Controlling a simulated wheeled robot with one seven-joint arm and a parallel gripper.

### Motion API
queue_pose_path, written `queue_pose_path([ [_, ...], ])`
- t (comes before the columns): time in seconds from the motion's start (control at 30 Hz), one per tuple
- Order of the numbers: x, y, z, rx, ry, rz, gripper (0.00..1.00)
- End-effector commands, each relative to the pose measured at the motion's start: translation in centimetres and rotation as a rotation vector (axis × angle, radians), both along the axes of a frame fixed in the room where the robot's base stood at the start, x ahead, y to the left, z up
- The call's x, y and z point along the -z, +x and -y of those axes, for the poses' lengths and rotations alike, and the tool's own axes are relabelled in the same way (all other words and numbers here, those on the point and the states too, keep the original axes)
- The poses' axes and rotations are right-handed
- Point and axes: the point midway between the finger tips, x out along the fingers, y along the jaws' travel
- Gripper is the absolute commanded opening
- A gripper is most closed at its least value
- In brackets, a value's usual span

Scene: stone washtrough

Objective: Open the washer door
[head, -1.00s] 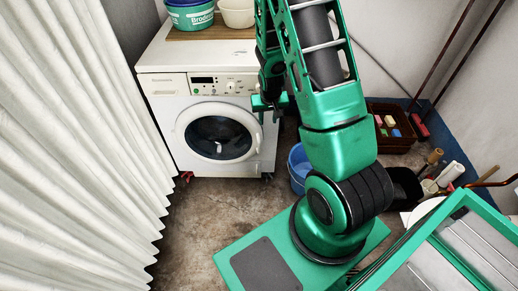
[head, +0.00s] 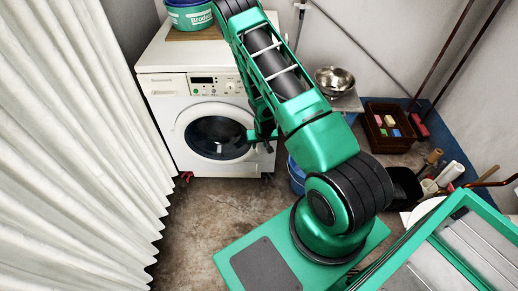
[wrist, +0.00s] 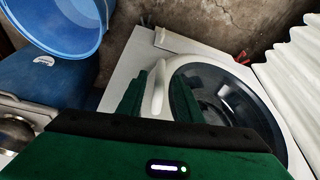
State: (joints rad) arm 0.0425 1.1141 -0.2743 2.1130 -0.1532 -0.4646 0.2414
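The white front-loading washer (head: 163,120) stands against the back wall. Its round door (head: 180,135), with dark glass, looks closed in the head view. My gripper (head: 262,138) is at the right edge of the door, with its fingers partly hidden by the arm. In the wrist view the white door handle (wrist: 158,85) stands out from the ring beside the glass. My gripper (wrist: 157,98) is open there, one green finger on each side of the handle. I cannot tell whether either finger touches it.
A white curtain (head: 75,140) hangs along the left, close to the washer. A blue bucket (wrist: 65,22) stands right of the washer. A metal bowl (head: 335,80) and a brown crate (head: 375,140) are farther right. The floor (head: 215,200) before the washer is clear.

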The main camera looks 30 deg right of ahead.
Motion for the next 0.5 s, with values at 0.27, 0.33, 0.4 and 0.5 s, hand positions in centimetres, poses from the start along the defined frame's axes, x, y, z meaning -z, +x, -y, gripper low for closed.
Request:
queue_pose_path([
  [0.27,3.9,1.4,0.6,0.0,0.0,-0.001,0.33],
  [0.33,4.5,1.7,0.7,-0.001,0.0,0.0,0.33],
  [0.4,4.9,1.8,0.7,-0.001,0.0,-0.001,0.33],
  [0.5,5.2,2.0,0.8,-0.001,0.0,0.0,0.33],
])
